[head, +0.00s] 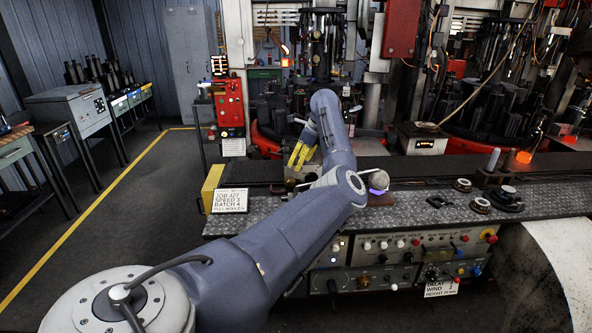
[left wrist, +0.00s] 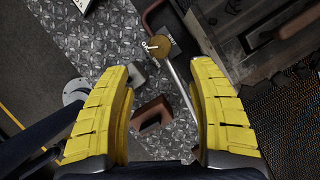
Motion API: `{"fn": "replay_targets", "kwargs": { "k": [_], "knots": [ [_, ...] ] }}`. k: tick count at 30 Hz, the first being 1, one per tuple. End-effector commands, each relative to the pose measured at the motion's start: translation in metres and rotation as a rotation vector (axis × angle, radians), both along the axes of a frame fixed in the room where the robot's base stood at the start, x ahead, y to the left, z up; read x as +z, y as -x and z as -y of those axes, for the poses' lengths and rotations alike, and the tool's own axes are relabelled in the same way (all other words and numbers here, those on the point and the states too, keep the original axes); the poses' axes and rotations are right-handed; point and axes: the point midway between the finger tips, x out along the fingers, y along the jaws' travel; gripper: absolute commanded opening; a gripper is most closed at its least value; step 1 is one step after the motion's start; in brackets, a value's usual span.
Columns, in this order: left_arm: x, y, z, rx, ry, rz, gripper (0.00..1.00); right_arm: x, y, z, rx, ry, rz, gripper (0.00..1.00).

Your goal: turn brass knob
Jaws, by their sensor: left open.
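The brass knob (left wrist: 160,46) is a round, dull gold disc with a pale mark on its face. It lies ahead of my left gripper (left wrist: 166,72), between the lines of its two yellow fingers and apart from both. The fingers are wide apart with nothing held. A small dark label plate (left wrist: 174,38) is beside the knob, and a thin metal rod (left wrist: 182,88) runs from near it toward the right finger. In the head view my left gripper (head: 301,153) is over the far left end of the bench; I cannot make out the knob there. My right gripper is not in view.
A brown bracket (left wrist: 152,113) and a grey block (left wrist: 136,75) sit on the patterned metal plate near the left finger. A dark red bent bar (left wrist: 149,18) is beyond the knob. A control panel (head: 405,247) fronts the bench. A white sign (head: 230,200) stands left.

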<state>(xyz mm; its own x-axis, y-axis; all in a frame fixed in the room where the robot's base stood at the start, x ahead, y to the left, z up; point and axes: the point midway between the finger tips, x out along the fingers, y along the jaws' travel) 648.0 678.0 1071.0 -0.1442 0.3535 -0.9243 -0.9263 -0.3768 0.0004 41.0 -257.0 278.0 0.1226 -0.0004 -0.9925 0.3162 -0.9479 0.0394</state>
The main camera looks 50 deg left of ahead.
Motion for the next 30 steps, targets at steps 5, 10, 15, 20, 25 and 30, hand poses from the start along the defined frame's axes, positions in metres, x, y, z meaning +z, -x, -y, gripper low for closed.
{"fn": "replay_targets", "kwargs": {
  "k": [5,10,15,20,25,30],
  "knots": [
    [0.014,-0.002,0.005,0.000,0.000,0.001,0.59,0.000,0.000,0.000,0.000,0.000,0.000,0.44],
    [0.018,-0.003,0.007,0.000,0.000,0.000,0.59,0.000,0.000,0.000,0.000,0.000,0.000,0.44],
    [0.019,-0.003,0.007,0.000,0.000,0.000,0.59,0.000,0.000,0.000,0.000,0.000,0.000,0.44],
    [0.019,-0.003,0.007,0.000,0.000,0.000,0.59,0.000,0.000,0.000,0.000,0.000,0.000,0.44],
    [0.017,0.003,0.001,-0.004,-0.027,-0.020,0.59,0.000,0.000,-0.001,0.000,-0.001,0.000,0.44],
    [0.015,0.037,-0.038,-0.046,-0.226,-0.170,0.59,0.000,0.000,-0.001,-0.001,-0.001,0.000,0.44]
  ]
}}
